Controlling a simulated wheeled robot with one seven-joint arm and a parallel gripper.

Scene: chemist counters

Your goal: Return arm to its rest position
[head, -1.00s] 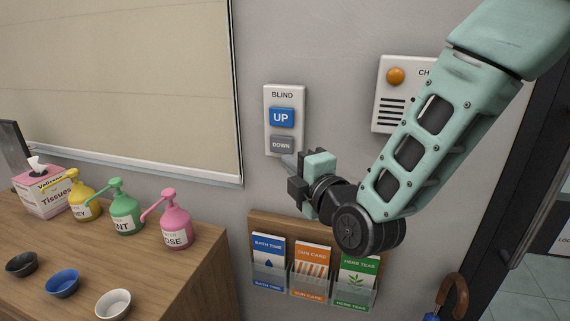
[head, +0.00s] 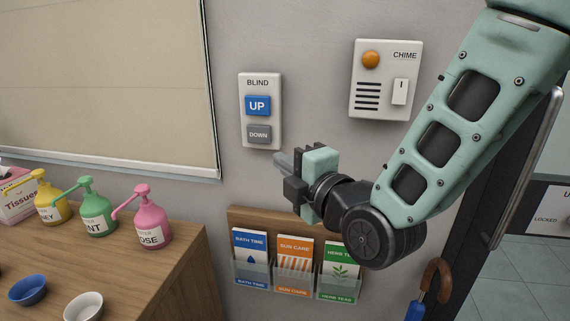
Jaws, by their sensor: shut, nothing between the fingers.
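My gripper (head: 279,162) is in front of the grey wall, at the middle of the head view. Its fingers are together and empty, pointing left. It is just below and right of the blind panel (head: 274,100), apart from the buttons as far as I can see. The panel has a blue UP button (head: 257,105) and a grey DOWN button (head: 259,134), both uncovered. My arm reaches in from the upper right and is bent at the dark wrist joint.
A chime panel (head: 382,108) is on the wall beside my arm. Below my gripper is a leaflet rack (head: 276,290). The counter (head: 165,291) at left carries pump bottles (head: 152,225), bowls (head: 83,306) and a tissue box (head: 17,207). An umbrella (head: 431,284) hangs at lower right.

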